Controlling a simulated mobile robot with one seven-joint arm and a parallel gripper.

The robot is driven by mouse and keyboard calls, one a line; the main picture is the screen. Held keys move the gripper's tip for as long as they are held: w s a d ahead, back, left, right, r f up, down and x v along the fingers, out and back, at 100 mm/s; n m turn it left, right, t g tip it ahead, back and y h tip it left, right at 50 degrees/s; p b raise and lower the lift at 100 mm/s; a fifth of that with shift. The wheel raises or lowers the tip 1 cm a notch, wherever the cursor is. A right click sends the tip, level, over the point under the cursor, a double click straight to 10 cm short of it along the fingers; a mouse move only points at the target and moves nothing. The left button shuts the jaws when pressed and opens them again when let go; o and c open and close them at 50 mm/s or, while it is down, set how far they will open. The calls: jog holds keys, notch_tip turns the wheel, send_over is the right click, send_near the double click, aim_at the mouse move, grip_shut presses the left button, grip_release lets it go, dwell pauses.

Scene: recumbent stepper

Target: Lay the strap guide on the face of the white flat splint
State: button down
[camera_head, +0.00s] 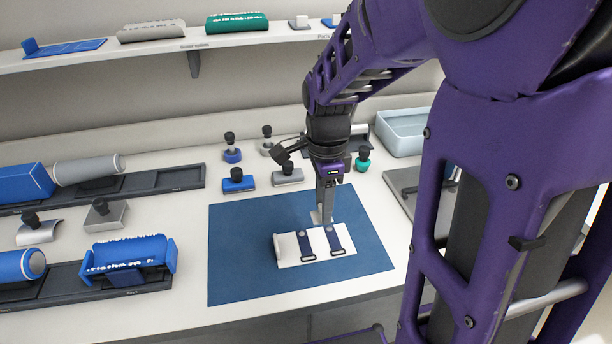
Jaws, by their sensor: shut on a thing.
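The white flat splint (320,247) lies on the blue mat in the middle of the table. Two dark blue straps (306,245) with loops at their near ends lie across its face, and its left end has a raised edge. My gripper (325,214) points down at the splint's far edge, right of its middle. It is shut on a small pale grey piece (316,216), which I take to be the strap guide. The fingers hide part of this piece. I cannot tell whether it touches the splint.
Several black-knobbed blocks (238,181) stand behind the blue mat (240,270). Dark racks (150,181) with blue and grey parts are at left. A pale blue bin (402,132) stands at back right. A shelf (160,53) runs above. The mat's left side is clear.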

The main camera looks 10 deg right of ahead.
dwell(0.3)
jog(key=b, duration=0.5)
send_over(321, 245)
jog(key=shift+f, duration=3.75)
jog(key=shift+f, duration=0.75)
jog(key=shift+c, duration=0.2)
grip_release()
jog(key=shift+r, duration=0.1)
jog(key=shift+r+p, duration=2.9)
jog(key=shift+r, duration=0.5)
